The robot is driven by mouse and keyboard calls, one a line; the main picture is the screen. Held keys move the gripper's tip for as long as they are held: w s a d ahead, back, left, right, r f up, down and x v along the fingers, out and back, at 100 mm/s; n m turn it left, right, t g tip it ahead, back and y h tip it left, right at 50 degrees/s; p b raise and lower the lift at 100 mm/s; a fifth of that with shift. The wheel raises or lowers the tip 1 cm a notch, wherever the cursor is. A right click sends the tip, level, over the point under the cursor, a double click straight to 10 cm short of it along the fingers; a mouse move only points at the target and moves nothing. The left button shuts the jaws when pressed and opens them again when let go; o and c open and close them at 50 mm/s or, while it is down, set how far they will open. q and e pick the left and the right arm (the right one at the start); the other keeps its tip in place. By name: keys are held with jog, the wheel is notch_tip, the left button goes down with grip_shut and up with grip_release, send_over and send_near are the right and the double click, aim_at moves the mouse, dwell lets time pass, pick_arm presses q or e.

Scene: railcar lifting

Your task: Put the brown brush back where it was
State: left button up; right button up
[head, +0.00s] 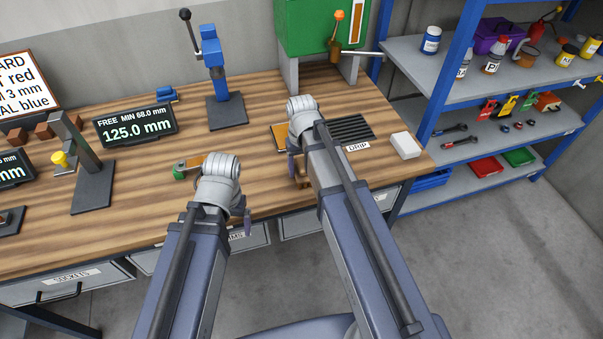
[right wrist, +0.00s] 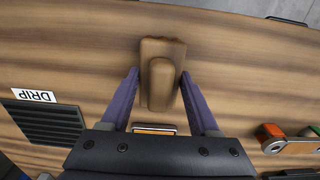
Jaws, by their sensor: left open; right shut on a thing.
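The brown brush (right wrist: 162,72) shows in the right wrist view between the purple fingers of my right gripper (right wrist: 160,88), near the bench's front edge. My right gripper is shut on it. In the head view the brush (head: 304,184) is partly hidden beneath my right gripper (head: 297,172). I cannot tell whether the brush touches the bench. My left gripper (head: 243,218) is open and empty at the bench's front edge, left of the right one, mostly hidden behind its own wrist.
A ribbed dark pad (head: 350,131) labelled DRIP and a white block (head: 405,145) lie to the right. A green-and-orange tool (head: 183,167) lies near the left wrist. A blue press (head: 213,55) and a display (head: 136,127) stand farther back. The wooden bench (head: 225,145) has bare room between them.

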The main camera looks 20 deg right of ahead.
aim_at(302, 164)
jog(key=shift+f, duration=0.1)
jog(key=shift+f, duration=0.1)
jog(key=o, duration=0.8)
jog(key=shift+f, duration=0.1)
jog(key=o, duration=0.5)
notch_tip(302, 164, up, 13)
jog(key=p, duration=1.2)
jog(key=shift+f, duration=0.2)
jog(key=shift+f, duration=0.25)
notch_tip(302, 164, down, 12)
jog(key=b, duration=1.2)
